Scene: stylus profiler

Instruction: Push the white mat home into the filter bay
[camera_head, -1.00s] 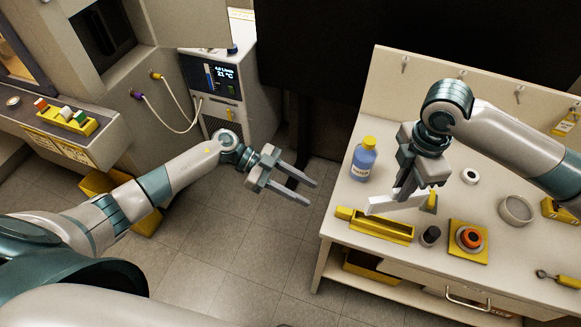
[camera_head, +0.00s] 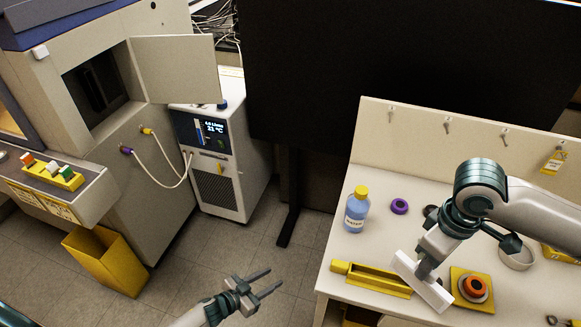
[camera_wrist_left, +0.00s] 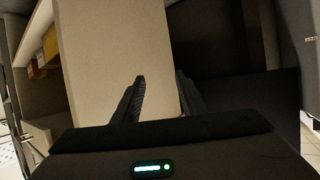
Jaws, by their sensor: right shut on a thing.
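The white mat (camera_head: 437,294) is a flat white strip in the head view, over the right-hand bench. My right gripper (camera_head: 426,268) is shut on it and holds it tilted, beside the long yellow holder (camera_head: 365,284). Whether the mat touches the bench I cannot tell. My left gripper (camera_head: 262,284) is open and empty above the floor, its fingers apart. Its two dark fingers (camera_wrist_left: 160,98) also show apart in the left wrist view. I cannot make out the filter bay for certain; the chiller cabinet (camera_head: 238,165) has a dark grille on its front.
A blue bottle (camera_head: 357,212), a purple ring (camera_head: 399,206) and an orange knob on a yellow plate (camera_head: 458,304) are on the bench. A yellow bin (camera_head: 104,264) stands at left. A cabinet door (camera_head: 176,66) hangs open above the chiller. Floor between is clear.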

